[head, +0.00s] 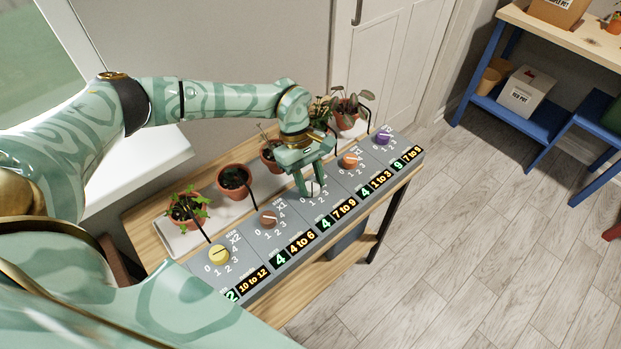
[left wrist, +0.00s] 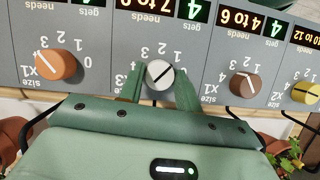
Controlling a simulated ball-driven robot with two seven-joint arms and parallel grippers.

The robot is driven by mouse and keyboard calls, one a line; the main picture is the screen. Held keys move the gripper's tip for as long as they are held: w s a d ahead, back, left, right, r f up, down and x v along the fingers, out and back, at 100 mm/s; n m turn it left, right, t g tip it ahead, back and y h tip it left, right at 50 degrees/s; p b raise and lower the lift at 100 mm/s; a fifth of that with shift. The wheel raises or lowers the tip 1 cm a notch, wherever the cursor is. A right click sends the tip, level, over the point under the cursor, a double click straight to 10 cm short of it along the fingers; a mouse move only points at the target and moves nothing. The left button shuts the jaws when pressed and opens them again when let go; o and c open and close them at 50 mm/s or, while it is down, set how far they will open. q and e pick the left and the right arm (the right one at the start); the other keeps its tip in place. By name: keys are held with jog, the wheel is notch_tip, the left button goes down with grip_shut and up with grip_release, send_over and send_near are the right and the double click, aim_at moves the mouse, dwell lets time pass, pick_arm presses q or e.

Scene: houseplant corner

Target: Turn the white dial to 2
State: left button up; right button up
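The white dial (left wrist: 160,75) sits on the sloping grey panel, between an orange dial and a brown dial. In the left wrist view, which shows the panel upside down, its dark line slants from lower left to upper right, towards the 1. My left gripper (left wrist: 159,88) is open, with one finger on each side of the dial. I cannot tell whether the fingers touch it. In the head view my left gripper (head: 308,190) points down at the panel and covers most of the white dial (head: 316,187). My right gripper is not in view.
The panel also carries a yellow dial (head: 219,254), a brown dial (head: 268,218), an orange dial (head: 348,160) and a purple dial (head: 383,138). Lit displays run along its front. Potted plants (head: 234,179) stand behind it, with thin dark stems rising near the dials.

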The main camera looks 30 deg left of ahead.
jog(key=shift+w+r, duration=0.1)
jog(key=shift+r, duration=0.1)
pick_arm(q)
jog(key=shift+r+n+t+p, duration=0.2)
jog(key=shift+n+t+p, duration=0.1)
jog(key=shift+n+p, duration=0.65)
jog(key=shift+s+n+t+h+p, duration=0.1)
jog(key=shift+n+t+h+p, duration=0.3)
jog(key=shift+n+p, duration=0.8)
jog(key=n+t+p, duration=0.1)
jog(key=n+p, duration=0.1)
jog(key=shift+p, duration=0.35)
jog(key=shift+f+n+t+p, duration=0.1)
jog(key=shift+n+t+p, duration=0.2)
jog(key=shift+n+p, duration=0.35)
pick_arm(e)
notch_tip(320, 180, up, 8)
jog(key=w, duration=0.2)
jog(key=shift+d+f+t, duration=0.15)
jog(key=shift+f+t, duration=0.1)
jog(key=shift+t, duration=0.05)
pick_arm(q)
jog(key=shift+y, duration=0.3)
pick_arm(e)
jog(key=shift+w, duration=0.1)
pick_arm(q)
jog(key=o, duration=1)
jog(key=shift+f, duration=0.1)
jog(key=shift+c, duration=0.2)
